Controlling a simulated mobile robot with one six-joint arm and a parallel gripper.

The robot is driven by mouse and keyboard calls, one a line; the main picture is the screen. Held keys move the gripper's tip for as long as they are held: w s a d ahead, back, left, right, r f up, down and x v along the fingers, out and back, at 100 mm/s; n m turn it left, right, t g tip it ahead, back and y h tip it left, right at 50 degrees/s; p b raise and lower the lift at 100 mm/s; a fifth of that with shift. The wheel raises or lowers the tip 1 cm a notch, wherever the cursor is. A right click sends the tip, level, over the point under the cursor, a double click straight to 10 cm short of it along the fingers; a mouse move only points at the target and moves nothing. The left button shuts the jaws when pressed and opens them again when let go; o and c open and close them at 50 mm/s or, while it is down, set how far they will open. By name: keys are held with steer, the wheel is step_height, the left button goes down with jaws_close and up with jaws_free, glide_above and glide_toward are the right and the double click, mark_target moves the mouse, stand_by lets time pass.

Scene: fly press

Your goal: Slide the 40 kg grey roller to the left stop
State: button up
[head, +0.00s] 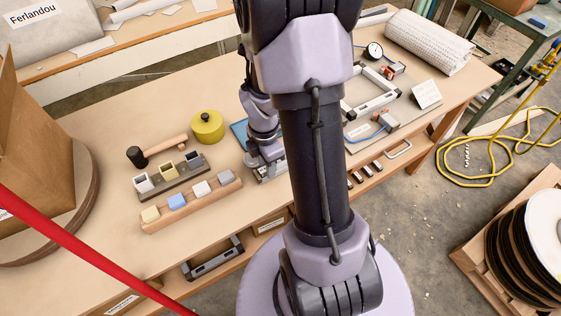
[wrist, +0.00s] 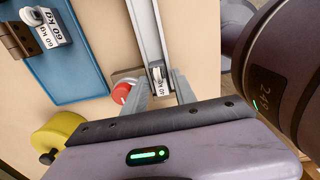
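In the wrist view a slim rail (wrist: 147,28) runs from the top edge down to my gripper (wrist: 160,84). A small block with a white label (wrist: 159,80), seemingly the 40 kg roller, sits on the rail between my two fingers. Its label is upside down and hard to read. The fingers stand apart on either side of it; I cannot tell whether they touch it. A red round knob (wrist: 121,93) is just left of the fingers. In the head view my gripper (head: 268,172) is low over the bench, and my arm hides much around it. I cannot make out the left stop.
A blue tray (wrist: 62,84) holds a white-labelled 60 kg piece (wrist: 52,30). A yellow pot (head: 208,127), a mallet (head: 157,150) and blocks with coloured samples (head: 190,203) lie left of my gripper. A square frame fixture (head: 368,104) stands on the right. A red bar (head: 80,245) crosses the lower left.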

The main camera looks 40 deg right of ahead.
steer(key=shift+r+p, duration=3.35)
steer(key=shift+r, duration=0.3)
steer(key=shift+f, duration=0.1)
